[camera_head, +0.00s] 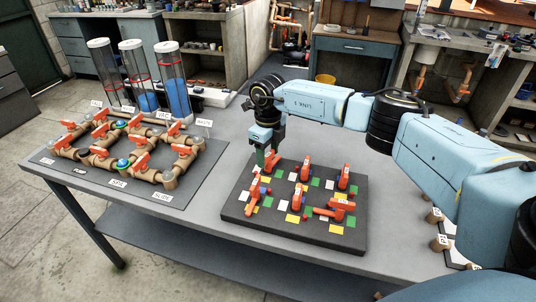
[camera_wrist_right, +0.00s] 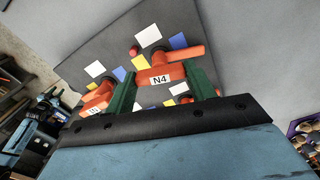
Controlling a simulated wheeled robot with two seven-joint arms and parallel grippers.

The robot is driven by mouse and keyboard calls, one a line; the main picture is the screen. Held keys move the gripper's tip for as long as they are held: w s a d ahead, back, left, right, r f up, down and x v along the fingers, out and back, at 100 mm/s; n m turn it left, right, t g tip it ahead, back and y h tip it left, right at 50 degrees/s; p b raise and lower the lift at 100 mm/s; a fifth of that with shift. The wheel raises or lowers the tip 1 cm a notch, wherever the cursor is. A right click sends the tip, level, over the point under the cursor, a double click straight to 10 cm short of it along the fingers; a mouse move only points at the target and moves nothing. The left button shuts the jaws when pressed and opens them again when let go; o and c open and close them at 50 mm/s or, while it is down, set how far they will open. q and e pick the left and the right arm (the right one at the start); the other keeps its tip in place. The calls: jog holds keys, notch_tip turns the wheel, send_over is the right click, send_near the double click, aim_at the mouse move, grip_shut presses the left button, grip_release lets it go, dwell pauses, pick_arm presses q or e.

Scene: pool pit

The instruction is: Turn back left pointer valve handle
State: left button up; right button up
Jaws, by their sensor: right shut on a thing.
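The back left pointer valve handle (camera_head: 273,161) is orange and stands on the dark board, partly hidden by my right gripper (camera_head: 267,157). In the right wrist view, an orange handle labelled N4 (camera_wrist_right: 161,74) sits between the two green fingers of my right gripper (camera_wrist_right: 163,84), which are shut on it. Its arm points to the upper right in that view. The dark board (camera_head: 285,236) carries several other orange handles in two rows. My left gripper is in neither view.
Other handles stand close by: the back middle (camera_head: 305,168), the front left (camera_head: 253,194) and the front middle (camera_head: 298,198). Left on the grey table (camera_head: 205,208) is a pipe rig (camera_head: 128,150) with orange valves, with clear tubes (camera_head: 172,82) behind it. The table strip between rig and board is clear.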

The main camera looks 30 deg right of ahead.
jog(key=n+b, duration=0.2)
jog(key=n, duration=0.5)
jog(key=n+b, duration=0.1)
jog(key=n, duration=0.6)
jog(key=shift+n+b, duration=0.3)
jog(key=shift+b, duration=0.05)
jog(key=shift+n, duration=0.9)
jog(key=shift+r+n+b, duration=0.1)
jog(key=shift+n+b, duration=0.3)
jog(key=shift+n, duration=0.8)
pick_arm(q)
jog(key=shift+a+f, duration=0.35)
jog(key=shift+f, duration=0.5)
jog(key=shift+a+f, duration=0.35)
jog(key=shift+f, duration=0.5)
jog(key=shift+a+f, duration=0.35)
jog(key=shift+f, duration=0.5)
pick_arm(e)
jog(key=shift+n, duration=1.1)
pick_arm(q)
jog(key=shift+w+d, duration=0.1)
pick_arm(e)
jog(key=o, duration=1)
